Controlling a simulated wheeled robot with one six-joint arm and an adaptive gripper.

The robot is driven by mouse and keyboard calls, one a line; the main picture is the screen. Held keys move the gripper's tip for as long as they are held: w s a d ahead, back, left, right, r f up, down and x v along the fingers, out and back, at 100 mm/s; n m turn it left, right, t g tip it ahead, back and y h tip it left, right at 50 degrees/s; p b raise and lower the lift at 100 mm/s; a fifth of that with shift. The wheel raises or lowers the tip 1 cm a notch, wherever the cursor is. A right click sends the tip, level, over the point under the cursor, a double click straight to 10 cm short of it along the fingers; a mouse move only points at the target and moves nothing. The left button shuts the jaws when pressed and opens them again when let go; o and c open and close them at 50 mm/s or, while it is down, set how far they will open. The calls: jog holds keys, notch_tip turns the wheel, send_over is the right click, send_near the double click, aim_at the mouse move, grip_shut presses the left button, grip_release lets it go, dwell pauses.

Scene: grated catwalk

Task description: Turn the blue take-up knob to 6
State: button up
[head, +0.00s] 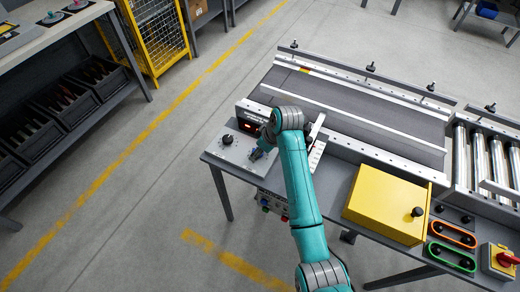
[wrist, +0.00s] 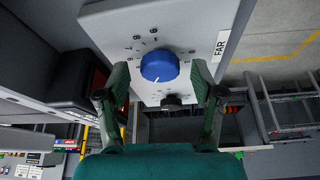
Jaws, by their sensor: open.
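The blue take-up knob (wrist: 160,65) is round and sits on a light grey panel (wrist: 105,27) with printed marks and numbers around it. A short white line shows on its lower edge in the wrist view. The numbers are too small to read surely. My gripper (wrist: 160,70) is open, with one finger on each side of the knob and visible gaps between. In the head view my gripper (head: 262,150) is over the right part of the panel (head: 230,155), and the blue knob (head: 253,153) shows only in part.
A black knob (wrist: 171,101) is on the same panel; it also shows in the head view (head: 227,139). A red-lit display (head: 247,126) stands behind the panel. A conveyor (head: 350,105) and a yellow box (head: 386,205) lie to the right.

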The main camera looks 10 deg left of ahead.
jog(key=c, duration=1.1)
jog(key=shift+c, duration=0.2)
jog(key=shift+m, duration=0.4)
jog(key=m+t, duration=0.1)
jog(key=m, duration=0.1)
jog(key=m+h, duration=0.1)
jog(key=m, duration=0.1)
jog(key=shift+s+a+m+t, duration=0.2)
jog(key=shift+m+t, duration=0.1)
jog(key=shift+t, duration=0.1)
jog(key=m+h, duration=0.1)
jog(key=m, duration=0.2)
jog(key=m+h, duration=0.1)
jog(key=m, duration=0.2)
jog(key=shift+a+t+h, duration=0.2)
jog(key=shift+t+h, duration=0.1)
jog(key=shift+t, duration=0.1)
jog(key=shift+m, duration=0.4)
jog(key=o, duration=1.1)
jog(key=shift+o, duration=0.2)
jog(key=shift+s+r, duration=0.1)
